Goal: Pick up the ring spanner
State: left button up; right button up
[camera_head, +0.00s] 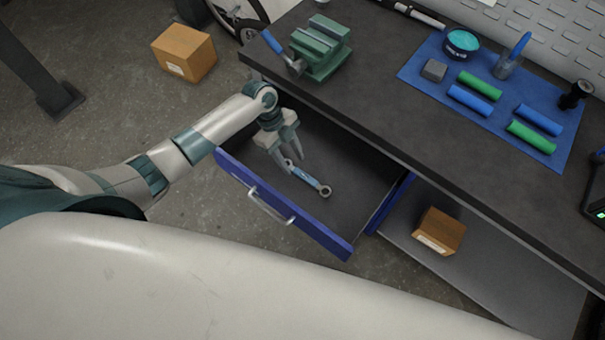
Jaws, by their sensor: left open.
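The ring spanner (309,179) is a small light-blue and silver tool with a ring at its near right end. It lies in the open blue-fronted drawer (345,205), towards the left side. My left gripper (291,164) reaches down into the drawer at the spanner's upper left end. Its fingers are apart, and that end of the spanner is at the fingertips and partly hidden by them. I cannot tell whether the fingers touch it. My right gripper is not in view.
The dark workbench (400,110) overhangs the drawer's far side. A green vise (320,48) stands on it, and a blue mat (415,72) holds grips and a tub. One cardboard box (185,52) is on the floor, another (438,231) on the lower shelf.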

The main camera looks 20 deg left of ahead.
aim_at(302, 174)
pick_arm(q)
jog(key=shift+d+f, duration=0.2)
jog(key=shift+d, duration=0.1)
jog(key=x, duration=0.1)
jog(key=p+x, duration=0.1)
jog(key=x, duration=0.1)
jog(key=shift+w+d+r, duration=0.15)
jog(key=shift+d, duration=0.1)
jog(key=shift+d+f+p, duration=0.2)
jog(key=shift+f+p, duration=0.15)
jog(key=shift+f, duration=0.35)
jog(key=shift+c, duration=0.3)
grip_shut()
